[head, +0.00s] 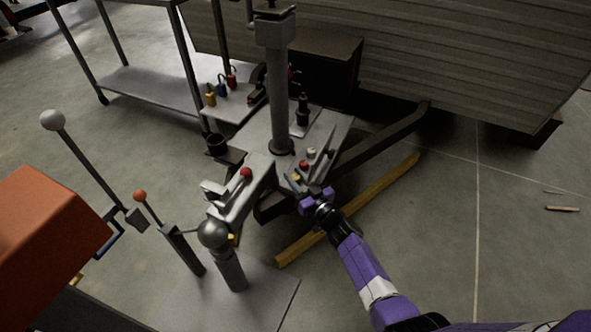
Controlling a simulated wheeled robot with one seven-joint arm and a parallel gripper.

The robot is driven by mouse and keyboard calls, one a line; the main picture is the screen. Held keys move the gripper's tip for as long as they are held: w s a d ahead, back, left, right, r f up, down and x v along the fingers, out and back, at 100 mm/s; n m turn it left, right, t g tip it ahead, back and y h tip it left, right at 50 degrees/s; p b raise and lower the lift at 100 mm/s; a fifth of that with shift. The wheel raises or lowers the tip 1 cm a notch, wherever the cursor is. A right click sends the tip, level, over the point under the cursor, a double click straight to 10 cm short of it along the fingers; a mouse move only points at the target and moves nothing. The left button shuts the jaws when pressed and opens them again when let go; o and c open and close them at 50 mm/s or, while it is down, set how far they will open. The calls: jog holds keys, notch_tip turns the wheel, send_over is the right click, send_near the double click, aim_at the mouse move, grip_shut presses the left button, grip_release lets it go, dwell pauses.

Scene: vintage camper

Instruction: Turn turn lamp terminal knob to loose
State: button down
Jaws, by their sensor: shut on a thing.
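A sloped grey terminal panel (325,148) sits on the trailer's front frame, in the middle of the head view. A row of small knobs runs along it: a white knob (311,152), a red knob (304,165) and a yellow knob (296,177). My purple gripper (316,197) is at the panel's near end, just below the yellow knob. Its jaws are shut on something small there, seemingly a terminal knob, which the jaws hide. I cannot read any label or tell the knob's turn.
A jack post (279,95) stands behind the panel. The coupler with a red knob (246,173) and a hitch ball (214,233) are to the left. A yellow beam (365,204) lies on the floor by my arm.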

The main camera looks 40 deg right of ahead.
jog(key=shift+r+y+p, duration=0.2)
jog(key=shift+y+p, duration=0.1)
jog(key=shift+p, duration=0.05)
jog(key=shift+d+f+n+y+p, duration=0.15)
jog(key=shift+n+y+p, duration=0.4)
jog(key=shift+n+y, duration=0.4)
jog(key=y, duration=0.1)
jog(key=n+y+b, duration=0.1)
jog(key=n+y, duration=0.1)
jog(key=y, duration=0.1)
jog(key=shift+f, duration=0.25)
jog(key=n+y+b, duration=0.2)
jog(key=y, duration=0.1)
jog(key=shift+f+g+y+b, duration=0.15)
jog(key=shift+g+y+b, duration=0.15)
jog(key=shift+b, duration=0.1)
jog(key=n+y+b, duration=0.1)
jog(key=n+g+y+b, duration=0.1)
jog(key=shift+a+r+n+y+b, duration=0.2)
jog(key=shift+n+y+b, duration=0.05)
jog(key=shift+y+b, duration=0.1)
jog(key=shift+r+g+y, duration=0.1)
jog(key=shift+g+y, duration=0.2)
jog(key=shift+g, duration=0.1)
jog(key=c, duration=1.4)
grip_release()
